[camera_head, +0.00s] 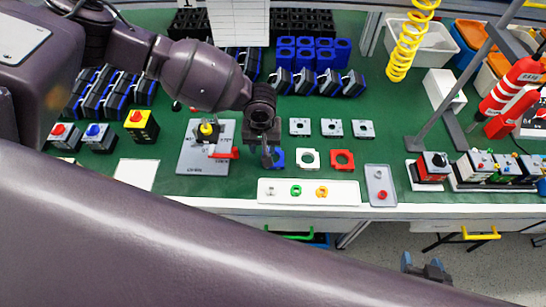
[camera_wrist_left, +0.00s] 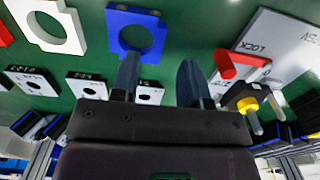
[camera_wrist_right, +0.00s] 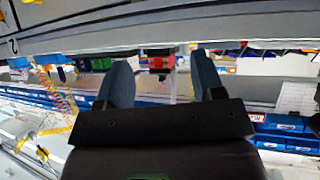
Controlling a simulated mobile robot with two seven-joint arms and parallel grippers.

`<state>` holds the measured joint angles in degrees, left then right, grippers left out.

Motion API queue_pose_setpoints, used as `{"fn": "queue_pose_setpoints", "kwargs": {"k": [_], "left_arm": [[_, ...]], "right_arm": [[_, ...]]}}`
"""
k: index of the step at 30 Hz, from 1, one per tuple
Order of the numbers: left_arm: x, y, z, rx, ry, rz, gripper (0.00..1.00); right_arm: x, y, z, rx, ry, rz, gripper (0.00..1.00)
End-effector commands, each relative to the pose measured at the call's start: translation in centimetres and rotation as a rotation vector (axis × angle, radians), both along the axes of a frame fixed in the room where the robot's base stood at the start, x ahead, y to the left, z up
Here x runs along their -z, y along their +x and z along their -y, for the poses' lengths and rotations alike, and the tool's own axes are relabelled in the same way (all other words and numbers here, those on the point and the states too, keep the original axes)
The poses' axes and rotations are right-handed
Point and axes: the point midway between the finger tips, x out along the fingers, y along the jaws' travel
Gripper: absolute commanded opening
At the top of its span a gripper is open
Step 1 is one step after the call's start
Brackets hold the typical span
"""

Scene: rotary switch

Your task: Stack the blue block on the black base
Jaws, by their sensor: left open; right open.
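The blue block (camera_head: 278,157), a square piece with a round hole, lies on the green table and is partly hidden by my left gripper (camera_head: 267,157). In the left wrist view the blue block (camera_wrist_left: 153,22) is just beyond the open, empty fingers (camera_wrist_left: 160,72); one fingertip overlaps its near edge, and I cannot tell whether they touch. A dark base (camera_head: 206,139) sits under a yellow knob on the grey lock plate (camera_head: 191,163), left of my left gripper. My right gripper (camera_head: 421,265) is open and empty, in front of the table.
A red handle (camera_head: 224,154) juts from the lock plate towards my left gripper. A white block (camera_head: 308,165) and a red block (camera_head: 342,166) lie right of the blue one. Grey square plates (camera_head: 332,127) lie behind. A white tray (camera_head: 258,191) lies in front.

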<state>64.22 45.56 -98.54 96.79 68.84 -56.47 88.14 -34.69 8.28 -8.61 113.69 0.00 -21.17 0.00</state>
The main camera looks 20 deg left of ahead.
Motion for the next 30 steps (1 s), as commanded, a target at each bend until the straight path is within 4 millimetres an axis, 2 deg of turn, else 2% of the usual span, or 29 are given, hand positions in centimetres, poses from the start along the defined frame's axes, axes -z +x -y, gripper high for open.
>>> {"fn": "queue_pose_setpoints", "kwargs": {"k": [9, 13, 20, 28, 30], "left_arm": [[4.1, 0.2, 0.0, 0.001, 0.001, -0.001, 0.41], [4.8, 0.3, 0.0, 0.000, 0.001, 0.000, 0.41], [4.8, 0.3, 0.0, 0.000, 0.000, 0.000, 0.41], [4.8, 0.3, 0.0, 0.000, 0.000, 0.000, 0.00], [4.8, 0.3, 0.0, 0.000, 0.000, 0.000, 0.00]], "right_arm": [[-0.1, 0.8, -0.2, -0.005, 0.001, 0.020, 0.62], [-0.1, 0.8, -0.2, -0.005, 0.001, 0.019, 0.62], [0.1, 0.4, -0.1, -0.002, 0.001, 0.012, 0.62], [0.7, -0.3, -0.1, 0.003, 0.003, -0.005, 0.62], [0.8, -0.3, -0.1, 0.004, 0.003, -0.006, 0.62]]}}
